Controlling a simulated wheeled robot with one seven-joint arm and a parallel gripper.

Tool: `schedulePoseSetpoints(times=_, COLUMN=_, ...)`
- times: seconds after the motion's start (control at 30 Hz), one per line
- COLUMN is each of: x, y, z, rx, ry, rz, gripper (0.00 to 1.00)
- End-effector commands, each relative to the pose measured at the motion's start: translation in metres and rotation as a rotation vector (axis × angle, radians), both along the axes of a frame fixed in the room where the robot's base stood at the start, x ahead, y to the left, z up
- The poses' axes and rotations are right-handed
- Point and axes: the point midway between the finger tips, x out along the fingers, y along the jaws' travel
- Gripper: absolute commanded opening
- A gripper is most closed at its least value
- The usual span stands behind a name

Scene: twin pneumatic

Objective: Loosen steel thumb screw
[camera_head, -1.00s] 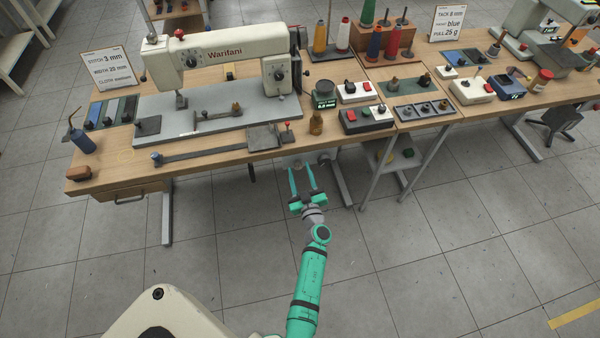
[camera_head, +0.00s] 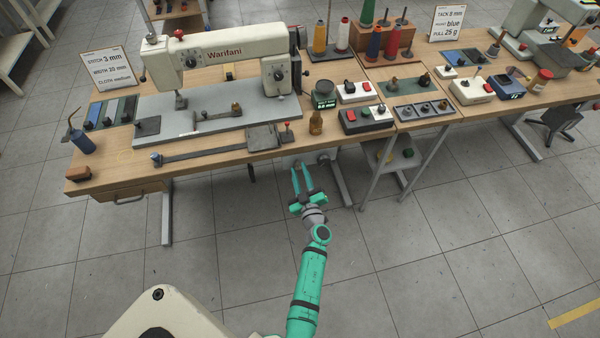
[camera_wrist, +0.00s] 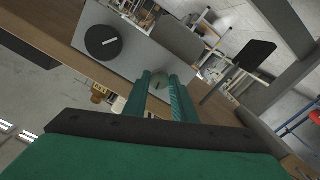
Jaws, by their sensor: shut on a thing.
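The steel thumb screw (camera_wrist: 160,82) shows in the wrist view as a small round grey knob with a dark slot, between my fingertips. It sits at the edge of a grey panel (camera_wrist: 128,50) under the table. My gripper (camera_head: 301,165) reaches to just below the table's front edge in the head view. In the wrist view my gripper (camera_wrist: 160,78) has its two green fingers on either side of the screw, shut on it. The fingers hide part of the screw. In the head view the screw is too small and covered to make out clearly.
A black dial (camera_wrist: 103,42) with a white mark is on the same panel, close to the fingers. The wooden table edge (camera_head: 220,160) is just above the gripper. A table leg (camera_head: 342,182) stands to the right. The floor in front is clear.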

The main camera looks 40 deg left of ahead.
Motion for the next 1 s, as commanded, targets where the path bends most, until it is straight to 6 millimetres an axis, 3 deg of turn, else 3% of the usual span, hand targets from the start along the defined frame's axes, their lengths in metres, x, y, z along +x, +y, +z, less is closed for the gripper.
schedulePoseSetpoints(times=1.0, x=0.0006, y=-0.0023, z=-0.0005, rx=-0.577, ry=-0.673, rz=-0.002, gripper=0.02)
